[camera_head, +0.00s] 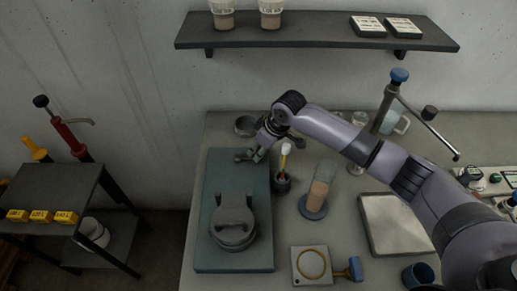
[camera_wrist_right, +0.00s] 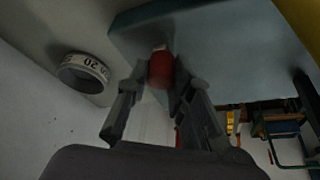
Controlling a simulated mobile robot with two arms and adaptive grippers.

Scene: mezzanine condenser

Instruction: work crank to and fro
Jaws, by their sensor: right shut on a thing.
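My right gripper (camera_head: 245,156) reaches over the far part of a blue-green base plate (camera_head: 207,262) on the bench. In the right wrist view its two fingers (camera_wrist_right: 158,82) are closed around the red knob of the crank (camera_wrist_right: 161,68). The crank is hidden by my gripper in the head view. A dark grey round device (camera_head: 233,226) with a raised block sits on the near half of the plate, apart from my gripper. My left gripper is not in view.
A small cup with a brush (camera_head: 281,183) and a tumbler on a blue base (camera_head: 313,208) stand right of the plate. A metal tray (camera_head: 397,224) lies under my right arm. A ring with numbers (camera_wrist_right: 85,72) is left of the fingers. A shelf (camera_head: 300,33) hangs behind.

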